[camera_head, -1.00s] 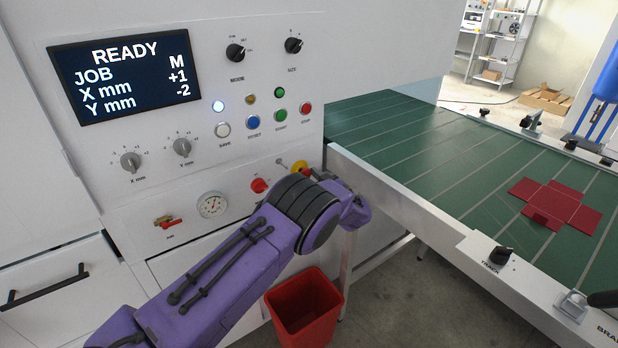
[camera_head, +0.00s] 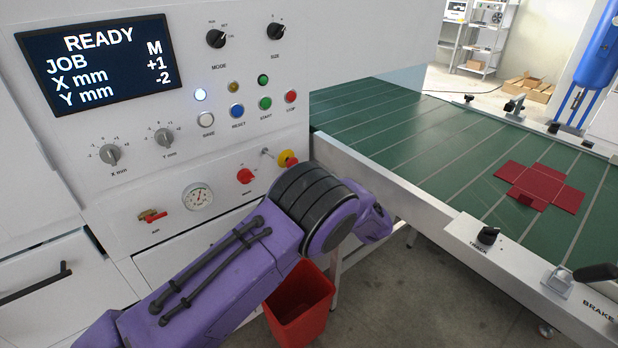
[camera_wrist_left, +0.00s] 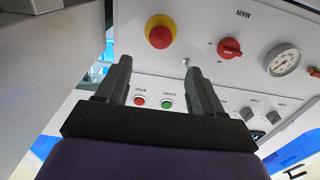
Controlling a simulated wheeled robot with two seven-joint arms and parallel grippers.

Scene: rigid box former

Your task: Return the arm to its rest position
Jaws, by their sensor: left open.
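My left arm (camera_head: 215,275) is purple with black bands and reaches in from the lower left, in front of the machine's panel. Its gripper is hidden behind the arm in the head view. In the left wrist view my left gripper (camera_wrist_left: 160,85) has its two dark fingers apart with nothing between them. Beyond the fingers are the yellow and red emergency stop (camera_wrist_left: 161,32), the red main switch (camera_wrist_left: 230,48) and the stop (camera_wrist_left: 139,101) and start (camera_wrist_left: 167,103) buttons. I cannot tell how far the fingertips are from the panel. My right gripper is not in view.
The panel screen (camera_head: 100,63) reads READY, JOB M, X +1, Y -2. A green conveyor (camera_head: 420,150) with a flat red box blank (camera_head: 541,187) runs to the right. A red bin (camera_head: 300,305) stands below the arm. A gauge (camera_head: 198,197) and red valve (camera_head: 152,215) are nearby.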

